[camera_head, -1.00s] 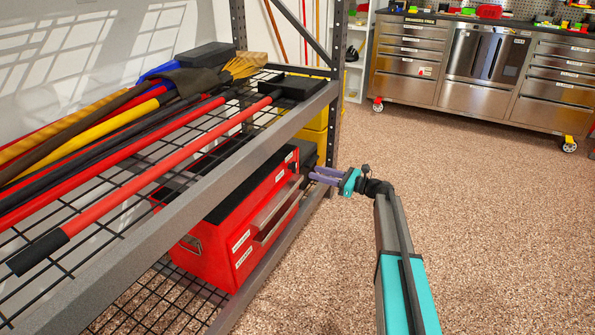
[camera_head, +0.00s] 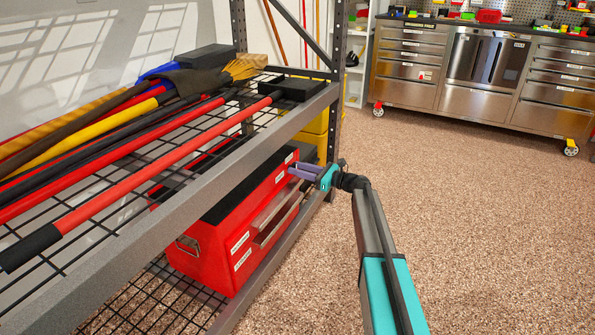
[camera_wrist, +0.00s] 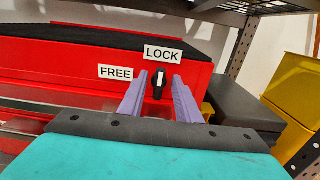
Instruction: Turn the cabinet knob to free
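The cabinet is a red toolchest (camera_head: 212,250) with a black top on the lower rack shelf, and its red front (camera_wrist: 50,60) fills the upper left of the wrist view. A small black knob (camera_wrist: 158,86) with a white stripe stands upright on that front. The stripe points up toward the LOCK label (camera_wrist: 163,53); the FREE label (camera_wrist: 115,72) is to its left. My gripper (camera_head: 291,170) is at the chest's right end. In the wrist view, its purple fingers are apart, one on each side of the knob, with visible gaps. The head view hides the knob.
A grey rack beam (camera_head: 160,195) and the upper wire shelf with long-handled tools run above the chest. A rack post (camera_head: 337,110) stands just beyond my gripper. A dark grey box (camera_wrist: 245,106) and yellow bins (camera_wrist: 290,85) are right of the chest. Open floor lies to the right.

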